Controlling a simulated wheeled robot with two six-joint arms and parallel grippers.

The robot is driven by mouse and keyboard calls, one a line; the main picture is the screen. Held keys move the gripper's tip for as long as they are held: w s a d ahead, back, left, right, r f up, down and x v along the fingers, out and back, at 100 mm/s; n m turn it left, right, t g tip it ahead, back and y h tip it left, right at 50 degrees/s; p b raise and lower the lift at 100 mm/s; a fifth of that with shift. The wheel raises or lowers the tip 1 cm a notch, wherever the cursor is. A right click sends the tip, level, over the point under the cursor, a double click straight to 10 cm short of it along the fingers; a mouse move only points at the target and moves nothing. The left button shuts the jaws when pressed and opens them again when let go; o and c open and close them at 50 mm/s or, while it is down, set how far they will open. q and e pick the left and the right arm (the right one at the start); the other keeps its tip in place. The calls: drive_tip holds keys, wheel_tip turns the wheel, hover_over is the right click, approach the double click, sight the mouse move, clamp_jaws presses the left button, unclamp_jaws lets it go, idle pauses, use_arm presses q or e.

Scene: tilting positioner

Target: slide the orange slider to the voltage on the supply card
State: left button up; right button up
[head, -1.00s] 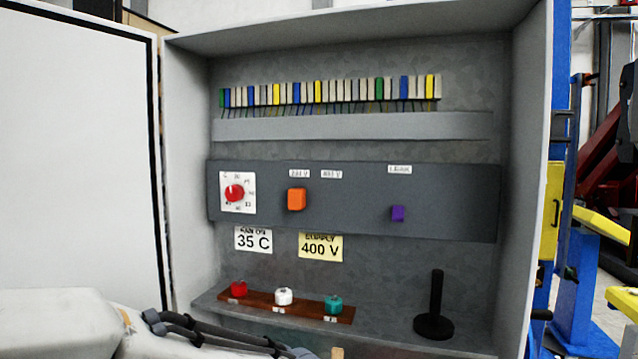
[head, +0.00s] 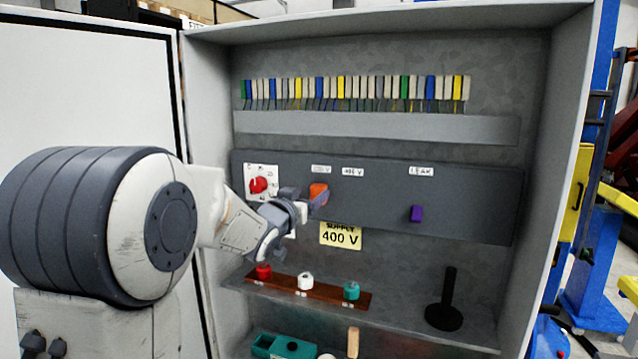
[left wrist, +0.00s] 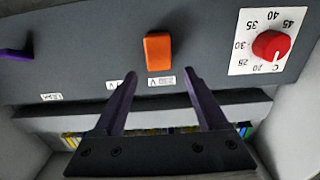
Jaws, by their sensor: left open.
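The orange slider (head: 318,189) sits on the dark grey panel, under the left of two small voltage labels; the right label (head: 353,171) seems to read 400 V. It also shows in the left wrist view (left wrist: 158,52), which is upside down, standing clear of the fingertips. The yellow supply card (head: 341,235) below the panel reads 400 V. My left gripper (head: 311,203) is at the slider in the head view, partly overlapping it. In the left wrist view its purple fingers (left wrist: 160,73) are open, with nothing between the tips. My right gripper is out of view.
A red dial (head: 259,185) is left of the slider, close to my left wrist. A purple slider (head: 417,214) is farther right. Red, white and teal knobs on a brown strip (head: 327,294) and a black post (head: 447,300) stand on the shelf below.

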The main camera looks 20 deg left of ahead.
sight(316, 189)
use_arm(q)
drive_tip(key=shift+w+d+p, duration=0.1)
drive_tip(key=shift+w+p, duration=0.6)
drive_tip(key=shift+w, duration=1.55)
drive_tip(key=shift+c, duration=0.3)
clamp_jaws()
